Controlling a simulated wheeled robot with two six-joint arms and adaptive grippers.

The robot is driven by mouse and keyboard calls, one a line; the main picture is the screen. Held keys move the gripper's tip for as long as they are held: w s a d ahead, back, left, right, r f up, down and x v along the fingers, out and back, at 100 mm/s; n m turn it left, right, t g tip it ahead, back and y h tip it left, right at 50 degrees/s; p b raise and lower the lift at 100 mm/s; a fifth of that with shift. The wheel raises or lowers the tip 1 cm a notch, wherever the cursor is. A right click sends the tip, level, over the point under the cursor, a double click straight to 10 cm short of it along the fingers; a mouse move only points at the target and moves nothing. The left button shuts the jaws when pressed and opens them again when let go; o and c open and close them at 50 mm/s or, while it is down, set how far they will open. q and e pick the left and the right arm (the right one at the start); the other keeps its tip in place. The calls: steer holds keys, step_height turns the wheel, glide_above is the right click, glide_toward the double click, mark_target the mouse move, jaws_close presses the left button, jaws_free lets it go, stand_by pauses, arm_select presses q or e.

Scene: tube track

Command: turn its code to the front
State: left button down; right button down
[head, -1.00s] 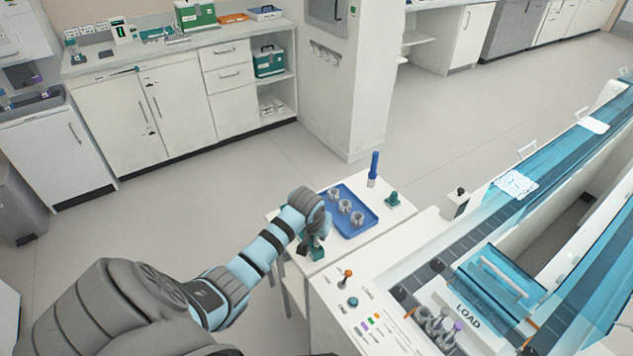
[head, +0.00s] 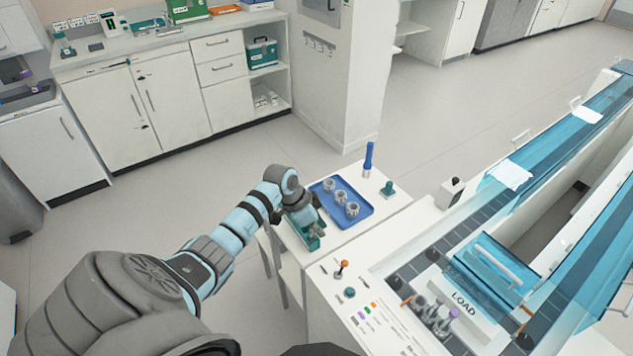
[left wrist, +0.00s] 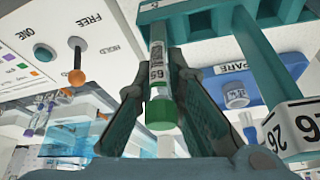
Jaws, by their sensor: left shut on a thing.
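My left gripper (head: 312,226) is at the green rack (head: 306,242) on the small white table in the head view. In the left wrist view my left gripper (left wrist: 160,112) is shut on a clear tube (left wrist: 158,78) with a green cap. The tube's white label, with a number and dark marks, partly faces the wrist camera; I cannot tell whether its code shows in full. The teal rack (left wrist: 262,42) is close by, with a white tag marked 26; the tube's far end overlaps it, and I cannot tell if it is seated. My right gripper is not in view.
A blue tray (head: 326,209) with three grey holders lies beside the rack. A blue upright pen-like thing (head: 368,158) and a small green piece (head: 388,188) stand behind it. A panel with an orange-topped lever (head: 343,265) and the track's LOAD area (head: 464,303) are right.

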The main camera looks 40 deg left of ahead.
arm_select(q)
steer(key=c, duration=1.6)
jaws_free()
steer(key=shift+r, duration=0.1)
steer(key=v, duration=1.2)
